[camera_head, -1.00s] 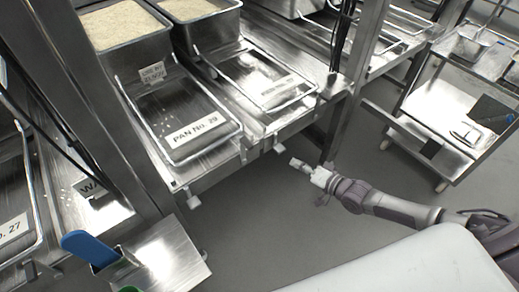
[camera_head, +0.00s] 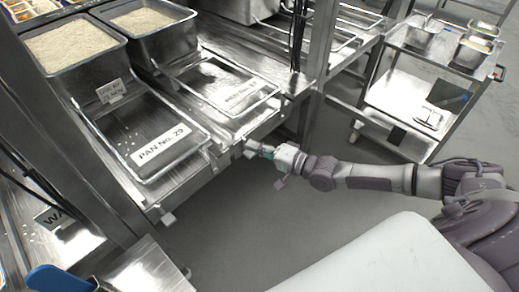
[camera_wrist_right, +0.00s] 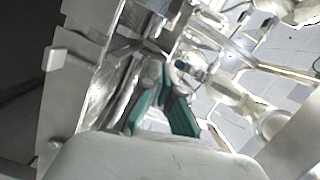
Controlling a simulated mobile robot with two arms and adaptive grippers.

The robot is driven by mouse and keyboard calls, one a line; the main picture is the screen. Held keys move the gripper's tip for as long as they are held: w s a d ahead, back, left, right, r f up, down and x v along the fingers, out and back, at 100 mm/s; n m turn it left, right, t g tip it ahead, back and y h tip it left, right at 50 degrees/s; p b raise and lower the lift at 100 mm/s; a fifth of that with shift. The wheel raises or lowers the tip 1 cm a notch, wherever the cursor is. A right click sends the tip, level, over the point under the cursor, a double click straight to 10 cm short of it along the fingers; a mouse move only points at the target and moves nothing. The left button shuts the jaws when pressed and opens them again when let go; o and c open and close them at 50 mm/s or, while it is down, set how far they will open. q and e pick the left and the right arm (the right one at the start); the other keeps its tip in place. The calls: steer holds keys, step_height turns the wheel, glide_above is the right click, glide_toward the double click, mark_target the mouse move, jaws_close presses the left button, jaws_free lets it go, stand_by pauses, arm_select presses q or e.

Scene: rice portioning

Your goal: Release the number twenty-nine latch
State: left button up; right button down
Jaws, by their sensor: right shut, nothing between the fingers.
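The tray labelled "PAN No. 29" (camera_head: 118,118) lies on the steel counter in the head view. A small pale tab (camera_head: 168,218) sticks out low at the counter front, below and left of that tray's front edge. A second pale tab (camera_head: 249,154) is farther right along the same front. Neither shows a readable number, so I cannot tell which is latch twenty-nine. My right gripper (camera_head: 263,149) is shut and empty, close beside the second tab; contact is unclear. In the right wrist view its green-padded fingers (camera_wrist_right: 165,88) show, with a pale tab (camera_wrist_right: 58,58) to their left. My left gripper is out of view.
Two pans of rice (camera_head: 76,45) stand behind the trays. A neighbouring labelled tray (camera_head: 205,73) lies right of number 29. A wheeled cart (camera_head: 428,75) stands at the right. A blue handle (camera_head: 60,280) is at lower left. Floor before the counter is open.

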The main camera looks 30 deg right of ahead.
steer(key=w+a+f+p, duration=0.1)
steer(key=w+a+p, duration=0.1)
steer(key=a, duration=0.5)
steer(key=shift+w, duration=0.65)
steer(key=shift+d, duration=0.1)
